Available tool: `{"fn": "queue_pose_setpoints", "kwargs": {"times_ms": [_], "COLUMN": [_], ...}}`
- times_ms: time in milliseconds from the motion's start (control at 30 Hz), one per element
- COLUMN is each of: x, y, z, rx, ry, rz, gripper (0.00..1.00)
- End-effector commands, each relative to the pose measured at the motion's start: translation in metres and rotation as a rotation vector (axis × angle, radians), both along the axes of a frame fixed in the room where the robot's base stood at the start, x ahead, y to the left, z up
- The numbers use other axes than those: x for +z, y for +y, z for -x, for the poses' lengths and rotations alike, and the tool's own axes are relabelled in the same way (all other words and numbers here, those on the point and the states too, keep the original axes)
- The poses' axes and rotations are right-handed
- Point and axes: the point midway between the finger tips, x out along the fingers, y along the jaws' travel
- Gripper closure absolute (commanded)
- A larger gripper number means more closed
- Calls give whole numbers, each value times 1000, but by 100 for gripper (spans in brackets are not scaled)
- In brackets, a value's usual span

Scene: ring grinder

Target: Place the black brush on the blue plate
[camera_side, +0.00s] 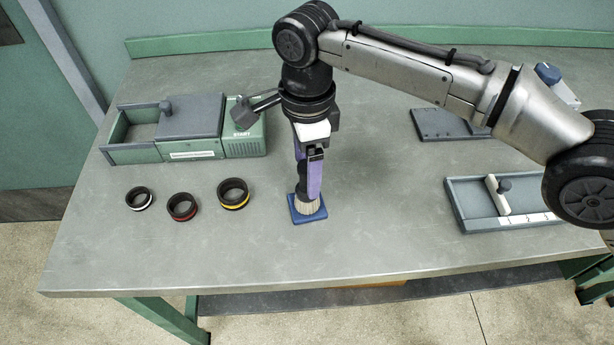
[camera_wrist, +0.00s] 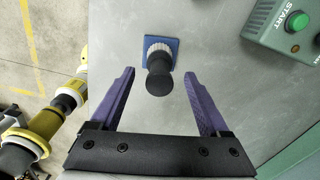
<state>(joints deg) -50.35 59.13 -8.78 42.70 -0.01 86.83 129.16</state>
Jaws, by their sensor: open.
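The black brush (camera_wrist: 159,80) has a dark round-ended handle and pale bristles. It stands upright, bristles down, on the small blue plate (camera_side: 296,214). In the side view the brush's pale bristles (camera_side: 307,204) show on the plate, while its handle is partly hidden by my gripper. The plate also shows in the wrist view (camera_wrist: 152,42). My gripper (camera_side: 309,187) points down over the brush. In the wrist view its purple fingers (camera_wrist: 160,78) are open, one on each side of the handle, with visible gaps.
Three dark rings with white (camera_side: 139,199), red (camera_side: 182,207) and yellow (camera_side: 233,194) bands lie left of the plate. Behind them are an open-topped grey box (camera_side: 130,153) and a green START box (camera_side: 244,138). A slider tray (camera_side: 470,205) is at right. The front table is clear.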

Motion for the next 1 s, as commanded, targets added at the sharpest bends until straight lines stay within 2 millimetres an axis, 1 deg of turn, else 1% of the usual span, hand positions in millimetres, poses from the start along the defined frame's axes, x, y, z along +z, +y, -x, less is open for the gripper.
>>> {"fn": "queue_pose_setpoints", "kwargs": {"times_ms": [33,233,400,567,667,767,833,867,900,967,1000], "x": [9,26,32,32,36,52,70,80,93,111,122], "y": [0,0,0,0,-4,-20,-41,-53,-71,-99,-119], "z": [0,0,0,0,-2,-10,-18,-23,-27,-31,-33], "rx": [0,1,1,1,6,41,90,115,154,218,261], "ry": [-2,0,2,2,-1,-13,-28,-37,-49,-71,-86], "rz": [-2,0,1,2,-1,-14,-26,-33,-39,-49,-53], "gripper": [21,21,21,21,21,21,21,21,21,21,21]}}
